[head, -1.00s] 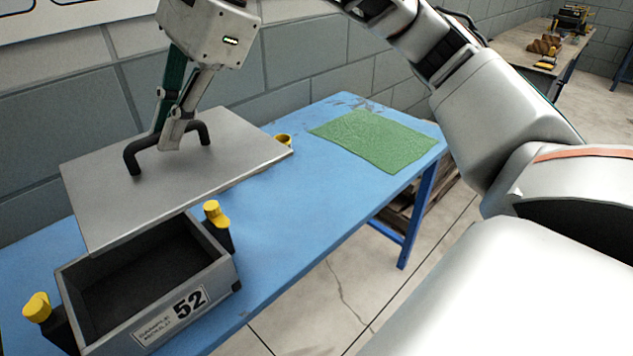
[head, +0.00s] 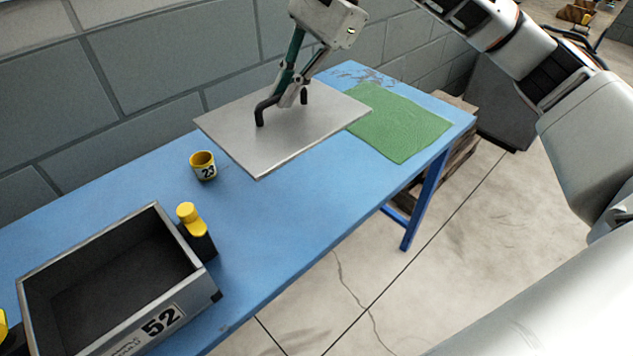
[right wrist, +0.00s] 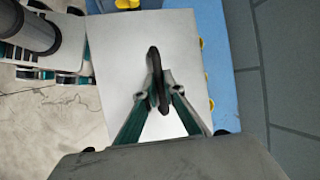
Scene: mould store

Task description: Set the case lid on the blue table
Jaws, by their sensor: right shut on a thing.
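The case lid (head: 285,130) is a flat grey metal plate with a black arched handle (head: 262,112). My right gripper (head: 286,98) is shut on that handle. The lid is level over the back middle of the blue table (head: 290,245), and its right corner overlaps the green mat's near-left edge in the picture. I cannot tell whether a gap is left under it. In the right wrist view the lid (right wrist: 120,70) fills the middle, with the handle (right wrist: 156,75) between the fingers. My left gripper is not in view.
The open grey case (head: 165,322) marked 52 stands on the table at the left, with a yellow-topped black clamp (head: 197,235) at its side. A yellow cup (head: 203,166) marked 23 stands left of the lid. The green mat (head: 400,125) lies at the right end; a wall runs behind.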

